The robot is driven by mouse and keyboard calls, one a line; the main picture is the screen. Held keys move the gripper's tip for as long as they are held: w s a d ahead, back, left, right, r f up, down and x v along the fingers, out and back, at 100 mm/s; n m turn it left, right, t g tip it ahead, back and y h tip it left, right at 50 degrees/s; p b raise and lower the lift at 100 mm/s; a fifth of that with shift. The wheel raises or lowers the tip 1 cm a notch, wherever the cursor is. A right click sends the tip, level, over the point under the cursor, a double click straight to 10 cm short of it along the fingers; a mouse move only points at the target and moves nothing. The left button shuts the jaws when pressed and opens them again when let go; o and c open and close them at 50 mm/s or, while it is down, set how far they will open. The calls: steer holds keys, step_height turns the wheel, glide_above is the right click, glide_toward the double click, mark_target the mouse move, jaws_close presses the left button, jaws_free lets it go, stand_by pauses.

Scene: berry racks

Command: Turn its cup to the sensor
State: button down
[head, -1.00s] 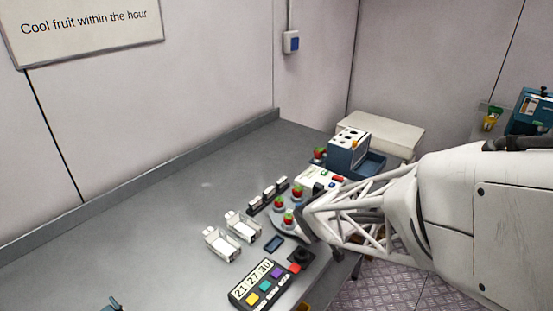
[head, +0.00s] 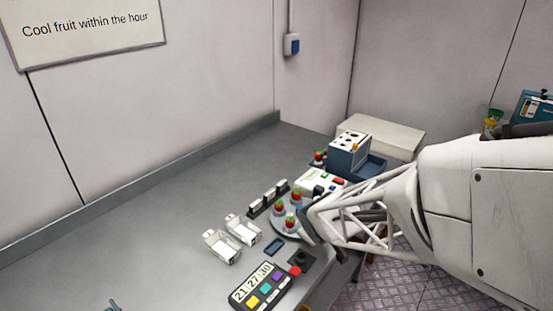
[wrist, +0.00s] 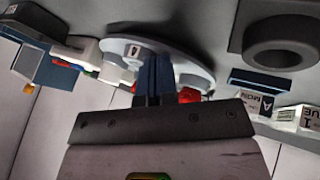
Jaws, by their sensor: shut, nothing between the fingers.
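A round grey turntable (head: 276,228) stands near the table's front edge, with several cups holding red berries (head: 279,207) on it. In the wrist view the turntable (wrist: 198,52) shows its pale rim, with a red berry (wrist: 190,96) beside my fingers. My gripper (wrist: 154,62) is shut and empty, its dark blue fingertips at the turntable's rim; I cannot tell whether they touch it or a cup. In the head view the arm hides the turntable's right side. A white box with coloured buttons (head: 312,181) stands behind the turntable; I cannot tell which part is the sensor.
A blue holder (head: 346,158) stands at the back right. White trays (head: 222,247) lie left of the turntable, and a dark rack (head: 268,200) stands behind them. A keypad (head: 262,287) and a black button base (head: 303,259) lie in front.

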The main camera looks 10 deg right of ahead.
steer(key=shift+d, duration=0.15)
steer(key=shift+w+d, duration=0.25)
steer(key=shift+d, duration=0.3)
steer(key=shift+w+d, duration=0.2)
steer(key=shift+d, duration=0.3)
steer(key=shift+w+d, duration=0.4)
steer(key=shift+d, duration=0.2)
steer(key=shift+w+d, duration=0.1)
steer(key=shift+s+a+r, duration=0.1)
steer(key=shift+s+a, duration=0.05)
steer(key=shift+s, duration=0.5)
steer(key=shift+s+a+r, duration=0.1)
steer(key=shift+s+a, duration=0.1)
steer(key=shift+s, duration=0.5)
steer(key=shift+s+a+r, duration=0.1)
steer(key=shift+s+a, duration=0.05)
steer(key=shift+s, duration=0.5)
steer(key=s+d+r, duration=0.2)
steer(key=s+r, duration=0.3)
steer(key=r, duration=0.3)
steer(key=shift+d, duration=0.3)
steer(key=shift+r, duration=0.1)
